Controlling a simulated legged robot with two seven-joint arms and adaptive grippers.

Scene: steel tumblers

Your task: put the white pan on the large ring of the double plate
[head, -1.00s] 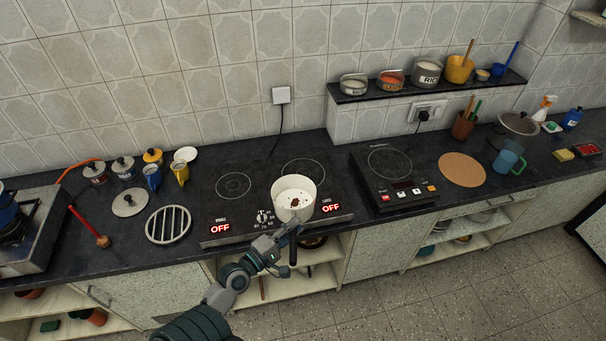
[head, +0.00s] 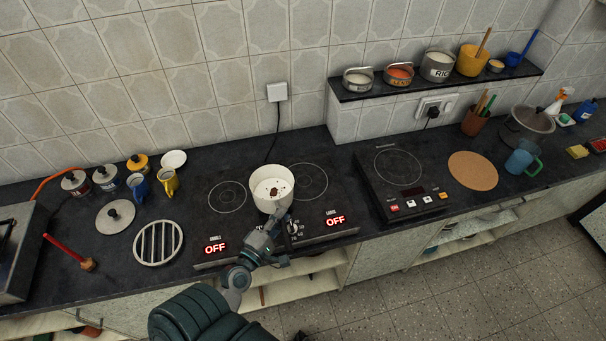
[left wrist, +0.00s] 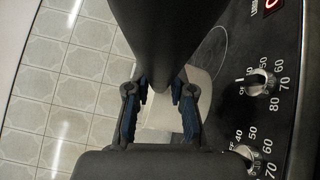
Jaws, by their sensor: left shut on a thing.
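The white pan (head: 272,188) has brown and dark bits inside. It is over the double plate (head: 215,180), between the two rings, and overlaps the left edge of the large ring (head: 318,183) in the head view. I cannot tell whether its base touches the plate. The small ring (head: 227,197) is to its left. My left gripper (head: 278,229) is shut on the pan's handle, at the plate's front. In the left wrist view, the gripper's blue-padded fingers (left wrist: 160,100) flank the dark handle (left wrist: 168,40). My right gripper is not in view.
The double plate's knobs (left wrist: 258,82) and red OFF displays (head: 335,220) lie along its front edge. A single hotplate (head: 408,178) stands to the right. A round grate (head: 158,242), a lid (head: 115,216) and several mugs and tins stand to the left.

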